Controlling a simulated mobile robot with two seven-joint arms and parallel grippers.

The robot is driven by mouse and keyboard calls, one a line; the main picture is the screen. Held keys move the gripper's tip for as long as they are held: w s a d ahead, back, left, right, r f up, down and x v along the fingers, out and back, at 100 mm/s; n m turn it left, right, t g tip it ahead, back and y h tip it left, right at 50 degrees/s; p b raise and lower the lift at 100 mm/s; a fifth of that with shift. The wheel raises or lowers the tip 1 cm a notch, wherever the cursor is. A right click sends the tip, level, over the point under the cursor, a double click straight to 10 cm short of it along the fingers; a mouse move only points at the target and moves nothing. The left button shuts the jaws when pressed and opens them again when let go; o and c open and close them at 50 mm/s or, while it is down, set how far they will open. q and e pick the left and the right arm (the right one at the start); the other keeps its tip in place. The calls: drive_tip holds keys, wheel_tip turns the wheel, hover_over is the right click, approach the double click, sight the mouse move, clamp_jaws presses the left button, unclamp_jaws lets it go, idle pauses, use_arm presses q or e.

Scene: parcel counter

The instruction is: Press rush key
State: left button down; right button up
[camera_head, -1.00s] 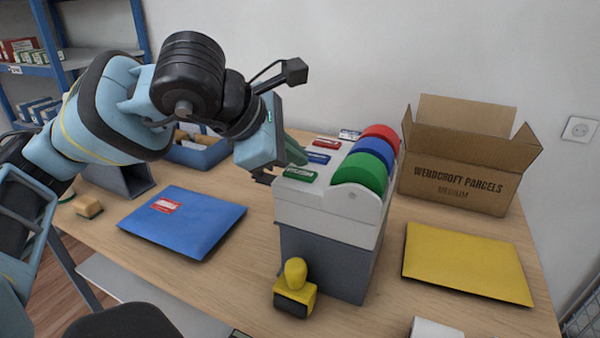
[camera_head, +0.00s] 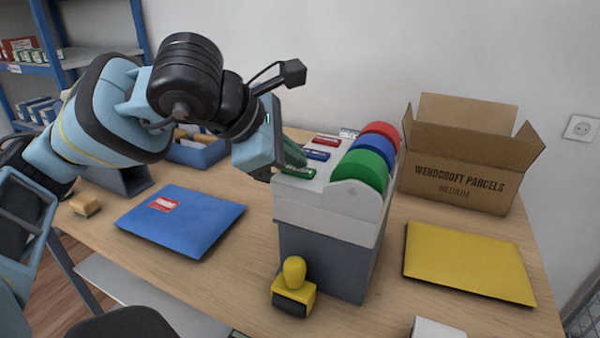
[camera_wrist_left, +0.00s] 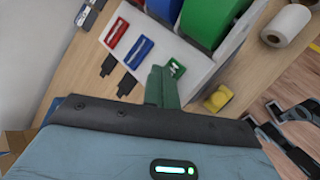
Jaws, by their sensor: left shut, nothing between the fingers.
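A white-topped label machine (camera_head: 320,205) stands on the counter. It has a red key (camera_head: 326,142), a blue key (camera_head: 317,155) and a green key (camera_head: 298,172) beside three matching coloured rolls. The print on the keys is too small to read, so I cannot tell which is the rush key. My left gripper (camera_head: 293,156) is shut and empty, its green fingers pointing down by the green key. In the left wrist view the fingertips (camera_wrist_left: 163,76) lie right beside the green key (camera_wrist_left: 177,68) and partly cover it. Contact is unclear. My right gripper is out of view.
A yellow-handled stamp (camera_head: 294,288) stands in front of the machine. A blue mailer (camera_head: 185,222) lies to the left and a yellow mailer (camera_head: 468,262) to the right. An open carton (camera_head: 458,180) stands at the back right.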

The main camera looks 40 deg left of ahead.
sight(293, 172)
use_arm(q)
drive_tip(key=shift+f, duration=0.1)
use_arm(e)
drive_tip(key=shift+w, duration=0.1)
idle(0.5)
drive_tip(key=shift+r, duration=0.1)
use_arm(q)
drive_tip(key=shift+r, duration=0.55)
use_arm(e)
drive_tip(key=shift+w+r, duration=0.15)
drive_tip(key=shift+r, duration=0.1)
